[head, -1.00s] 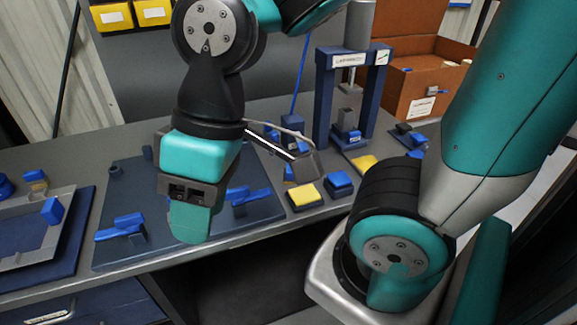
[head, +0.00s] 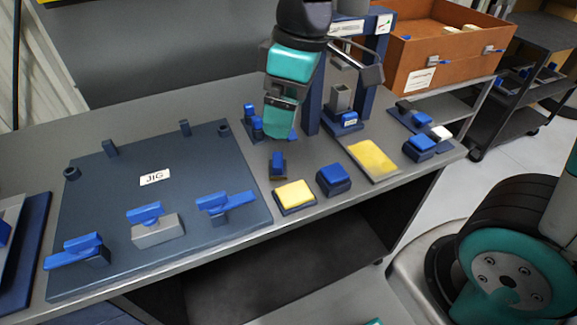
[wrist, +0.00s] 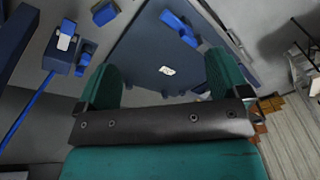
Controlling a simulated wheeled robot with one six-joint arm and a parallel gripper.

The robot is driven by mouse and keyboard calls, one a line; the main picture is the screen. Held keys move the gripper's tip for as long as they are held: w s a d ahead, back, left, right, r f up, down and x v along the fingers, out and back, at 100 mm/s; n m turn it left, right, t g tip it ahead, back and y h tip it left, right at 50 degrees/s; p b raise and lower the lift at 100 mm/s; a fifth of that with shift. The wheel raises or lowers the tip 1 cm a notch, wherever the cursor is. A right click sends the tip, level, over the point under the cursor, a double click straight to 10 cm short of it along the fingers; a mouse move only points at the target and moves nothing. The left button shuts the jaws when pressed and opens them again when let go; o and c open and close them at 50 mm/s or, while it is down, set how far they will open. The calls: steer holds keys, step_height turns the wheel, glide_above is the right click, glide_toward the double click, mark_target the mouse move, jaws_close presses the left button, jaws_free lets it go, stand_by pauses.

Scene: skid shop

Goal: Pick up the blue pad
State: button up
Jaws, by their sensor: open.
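A blue pad (head: 334,178) on a dark base sits near the front edge of the bench, just right of a yellow pad (head: 294,195). My gripper (head: 280,122) hangs above the bench, behind and to the left of the blue pad, apart from it. In the wrist view my gripper (wrist: 164,78) shows two teal fingers spread wide with nothing between them. The wrist view also shows several blue pieces, but I cannot tell whether the blue pad is among them.
A jig plate (head: 155,205) with blue-handled clamps lies at left. A small blue upright piece (head: 277,164) stands below my gripper. A press (head: 345,100) stands close behind. A flat yellow plate (head: 373,160) and another blue block (head: 420,147) lie right. An orange bin (head: 440,55) stands behind.

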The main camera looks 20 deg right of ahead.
steer(key=w+d+f+n+h+b, duration=0.25)
steer(key=w+f, duration=0.45)
steer(key=w, duration=0.4)
steer(key=p, duration=0.1)
glide_above(277, 159)
steer(key=shift+n+y, duration=0.25)
steer(key=shift+n, duration=0.2)
step_height(277, 159, down, 11)
steer(key=shift+s+a+r, duration=0.1)
steer(key=shift+r, duration=0.1)
steer(key=shift+f+p, duration=0.3)
steer(key=shift+f, duration=2.8)
steer(key=shift+c, duration=0.4)
steer(key=c, duration=1)
step_height(277, 159, up, 20)
